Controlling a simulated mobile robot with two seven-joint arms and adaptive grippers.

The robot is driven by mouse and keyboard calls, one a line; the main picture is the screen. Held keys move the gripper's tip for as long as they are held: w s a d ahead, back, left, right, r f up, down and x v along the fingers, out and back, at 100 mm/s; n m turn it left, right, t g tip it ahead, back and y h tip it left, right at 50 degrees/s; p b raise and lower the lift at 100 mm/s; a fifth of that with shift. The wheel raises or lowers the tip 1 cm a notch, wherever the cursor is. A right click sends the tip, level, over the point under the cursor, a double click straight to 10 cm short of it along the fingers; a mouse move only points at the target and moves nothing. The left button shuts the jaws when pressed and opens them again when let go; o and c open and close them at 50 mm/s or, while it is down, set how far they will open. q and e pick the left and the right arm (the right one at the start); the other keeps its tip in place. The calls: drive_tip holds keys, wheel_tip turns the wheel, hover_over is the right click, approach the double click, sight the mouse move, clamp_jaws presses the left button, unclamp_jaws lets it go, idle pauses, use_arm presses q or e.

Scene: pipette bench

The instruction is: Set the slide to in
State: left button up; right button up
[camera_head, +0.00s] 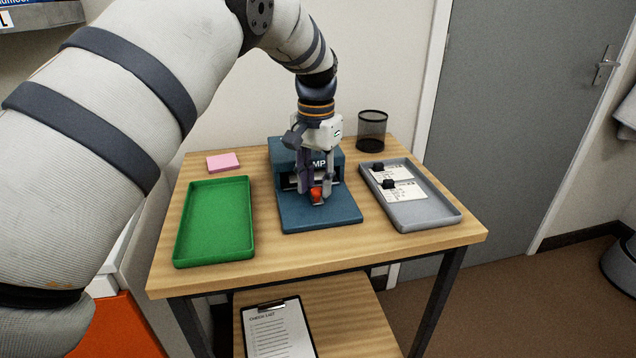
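The blue device (290,217) stands in the middle of the table, with a raised housing at the back, partly readable lettering "MP" and a flat base in front. The slide is mostly hidden by my gripper; a small red knob (317,195) shows at the front of the housing, over the base. My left gripper (317,190) comes down from above, pointing down, with its fingers on either side of the red knob. I cannot tell whether the fingers press on it. My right gripper is out of view.
A green tray (181,246) stands empty on the left. A grey tray (440,217) on the right holds cards and small black pieces. A pink pad (223,162) and a black mesh cup (371,131) are at the back. A clipboard (278,330) lies on the lower shelf.

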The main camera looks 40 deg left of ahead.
use_arm(q)
drive_tip(key=shift+o, duration=0.3)
drive_tip(key=shift+f, duration=0.1)
wheel_tip(320, 180, up, 12)
idle(0.5)
